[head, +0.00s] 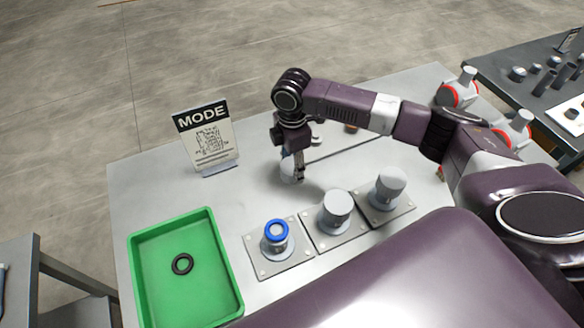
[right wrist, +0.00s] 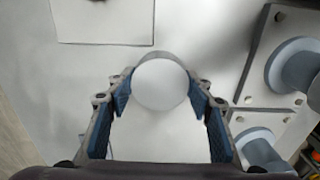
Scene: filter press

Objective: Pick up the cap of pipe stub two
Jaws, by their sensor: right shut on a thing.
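My right gripper (head: 298,172) points down at the table behind the row of pipe stubs. It is shut on a pale round cap (head: 288,172), which is at or just above the tabletop; I cannot tell which. In the right wrist view the cap (right wrist: 160,84) sits between the blue finger pads of the gripper (right wrist: 160,105). The middle pipe stub (head: 337,207) and the right pipe stub (head: 390,184) each have a grey cylindrical top. The left stub (head: 277,238) carries a blue ring. My left gripper is not in view.
A green tray (head: 138,262) with a black ring (head: 182,264) stands at the left. A MODE sign (head: 207,140) stands at the back left. Red-and-white fittings (head: 459,91) are at the right. The table between sign and stubs is clear.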

